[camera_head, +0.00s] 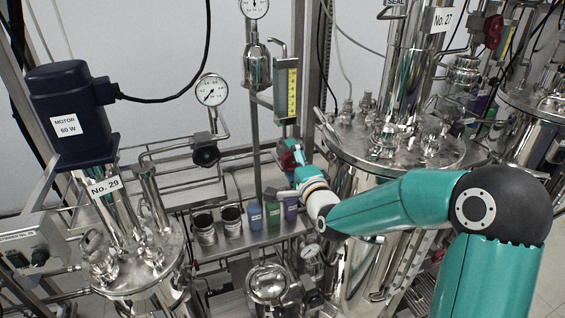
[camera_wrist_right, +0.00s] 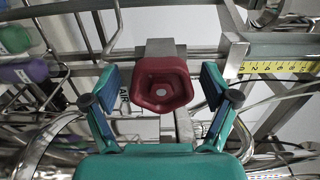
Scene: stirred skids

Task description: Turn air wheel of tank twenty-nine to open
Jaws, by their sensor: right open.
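The red air wheel (camera_wrist_right: 162,85) sits in the middle of the right wrist view, on a grey metal bracket, with a label reading AIR beside it. My right gripper (camera_wrist_right: 162,88) is open, one finger on each side of the wheel, with visible gaps and no contact that I can see. In the head view the red wheel (camera_head: 289,158) is at the centre, partly hidden by my right gripper (camera_head: 297,164). Tank No. 29 (camera_head: 135,270) stands at the lower left with its sign and blue motor. My left gripper is not in view.
A shelf holds dark cups (camera_head: 231,218) and coloured bottles (camera_head: 254,214) below the wheel. A gauge with a yellow scale (camera_head: 287,88) is just above it. Tank No. 27 (camera_head: 400,150) stands close on the right. Steel pipes and frame bars surround the wheel.

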